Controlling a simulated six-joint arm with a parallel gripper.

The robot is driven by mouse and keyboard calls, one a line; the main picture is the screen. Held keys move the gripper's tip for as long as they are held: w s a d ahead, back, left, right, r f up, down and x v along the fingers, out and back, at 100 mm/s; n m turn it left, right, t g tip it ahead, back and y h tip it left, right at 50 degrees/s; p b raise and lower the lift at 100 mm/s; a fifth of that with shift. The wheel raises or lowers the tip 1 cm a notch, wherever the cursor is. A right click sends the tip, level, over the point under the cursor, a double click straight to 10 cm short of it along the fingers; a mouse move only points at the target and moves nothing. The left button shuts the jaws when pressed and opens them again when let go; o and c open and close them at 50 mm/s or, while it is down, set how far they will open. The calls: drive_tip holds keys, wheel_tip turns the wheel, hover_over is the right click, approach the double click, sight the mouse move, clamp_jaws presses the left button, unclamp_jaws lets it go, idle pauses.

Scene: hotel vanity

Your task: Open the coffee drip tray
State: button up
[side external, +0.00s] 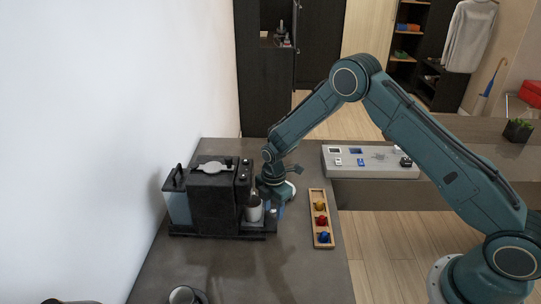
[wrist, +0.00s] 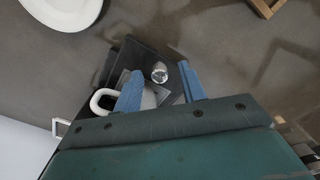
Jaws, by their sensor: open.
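The black coffee machine (side external: 213,200) stands on the dark counter against the white wall. Its drip tray (side external: 258,230) sits low at the front, under a white cup (side external: 254,209). In the wrist view the dark tray (wrist: 132,55) extends past my fingers, and the white cup (wrist: 149,100) with its handle is partly hidden behind the left finger. My gripper (side external: 275,209) is at the front of the machine, close to the tray. In the wrist view my gripper (wrist: 160,69) has its blue fingers apart on either side of a small shiny round piece (wrist: 159,72). Contact with the tray cannot be told.
A wooden holder (side external: 313,203) with several coloured capsules lies right of the machine. A white cup (side external: 182,295) stands at the near edge of view. A white plate (wrist: 66,8) shows in the wrist view. A pale tray (side external: 371,171) of small items lies farther back.

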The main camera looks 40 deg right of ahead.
clamp_jaws()
drive_tip(key=s+d, duration=0.5)
drive_tip(key=shift+s+d, duration=0.1)
drive_tip(key=shift+d, duration=0.05)
idle(0.4)
unclamp_jaws()
